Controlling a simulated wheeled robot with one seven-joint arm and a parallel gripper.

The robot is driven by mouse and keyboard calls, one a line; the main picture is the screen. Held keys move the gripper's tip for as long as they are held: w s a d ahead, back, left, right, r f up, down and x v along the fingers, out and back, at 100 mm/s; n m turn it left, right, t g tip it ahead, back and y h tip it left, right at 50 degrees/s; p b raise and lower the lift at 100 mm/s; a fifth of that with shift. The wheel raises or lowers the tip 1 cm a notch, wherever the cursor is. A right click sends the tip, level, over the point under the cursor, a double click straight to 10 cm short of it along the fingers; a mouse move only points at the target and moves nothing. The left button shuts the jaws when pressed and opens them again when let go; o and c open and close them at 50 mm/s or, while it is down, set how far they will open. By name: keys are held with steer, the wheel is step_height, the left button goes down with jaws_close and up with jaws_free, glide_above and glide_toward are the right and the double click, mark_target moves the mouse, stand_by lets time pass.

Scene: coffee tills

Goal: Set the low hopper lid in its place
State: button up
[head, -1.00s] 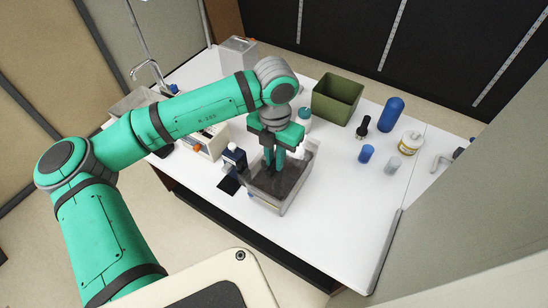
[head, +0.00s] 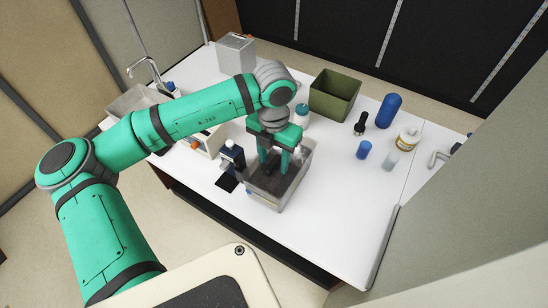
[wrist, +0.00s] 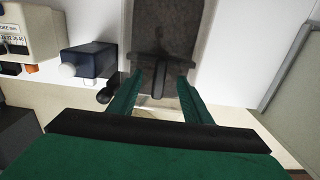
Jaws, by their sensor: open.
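The low hopper is a clear-walled box (head: 302,172) near the front edge of the white worktop. The dark, smoky hopper lid (head: 265,186) lies at its top, under my gripper. In the wrist view the lid (wrist: 165,22) is a dark panel with a short bar-like handle (wrist: 158,78) at its near end. My gripper (head: 274,166) points down with its fingers apart. In the wrist view the open fingers (wrist: 161,84) stand on either side of the handle, with gaps visible. I cannot tell whether the lid sits flush all round; my fingers hide part of it.
A dark blue device (head: 232,156) stands close left of the hopper, with a black mat (head: 227,183) before it. A green bin (head: 335,96) stands behind. A blue cup (head: 364,150) and several containers stand right. The worktop's front right is clear.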

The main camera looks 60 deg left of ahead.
steer(key=shift+r, duration=0.1)
steer(key=shift+s+r, duration=0.2)
steer(key=shift+r, duration=1.15)
steer(key=shift+w+r, duration=0.15)
steer(key=shift+r, duration=2.45)
